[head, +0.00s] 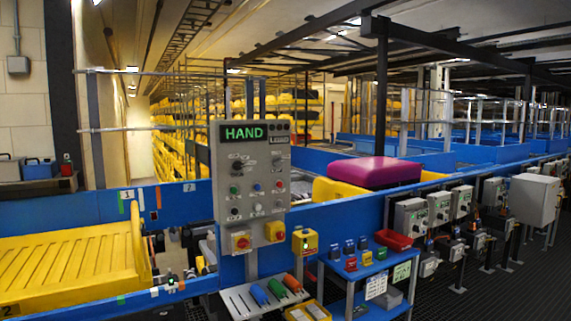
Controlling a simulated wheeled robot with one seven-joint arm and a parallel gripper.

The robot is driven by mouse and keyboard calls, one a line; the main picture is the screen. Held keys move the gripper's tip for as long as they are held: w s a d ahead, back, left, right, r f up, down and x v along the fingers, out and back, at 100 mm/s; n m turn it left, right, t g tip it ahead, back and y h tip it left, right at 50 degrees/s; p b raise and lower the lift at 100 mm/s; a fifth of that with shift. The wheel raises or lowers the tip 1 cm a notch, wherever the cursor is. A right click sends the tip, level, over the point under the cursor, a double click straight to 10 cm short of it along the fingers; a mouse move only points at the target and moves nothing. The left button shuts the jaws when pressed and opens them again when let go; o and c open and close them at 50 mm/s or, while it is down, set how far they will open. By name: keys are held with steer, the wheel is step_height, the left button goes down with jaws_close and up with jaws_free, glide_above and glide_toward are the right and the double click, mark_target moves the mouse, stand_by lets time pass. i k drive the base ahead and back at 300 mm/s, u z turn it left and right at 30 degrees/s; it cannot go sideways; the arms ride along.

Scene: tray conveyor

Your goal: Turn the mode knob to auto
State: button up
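A grey control panel (225,204) stands upright near the middle of the head view. Its display (244,133) reads HAND in green letters. Below the display is a dark knob (238,163) that appears to be the mode knob; its label and exact pointer direction are too small to read. I cannot make out my gripper in this view, and nothing is seen touching the knob.
A yellow slatted tray (70,262) lies on the blue-sided conveyor at left. A blue bench (352,268) with small boxes and a red bin (393,240) stands right of the panel. A shelf with coloured handles (240,300) juts out below it. Dark grated floor (480,305) is open at right.

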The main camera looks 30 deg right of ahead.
mark_target(277, 162)
steer(key=i, duration=1.55)
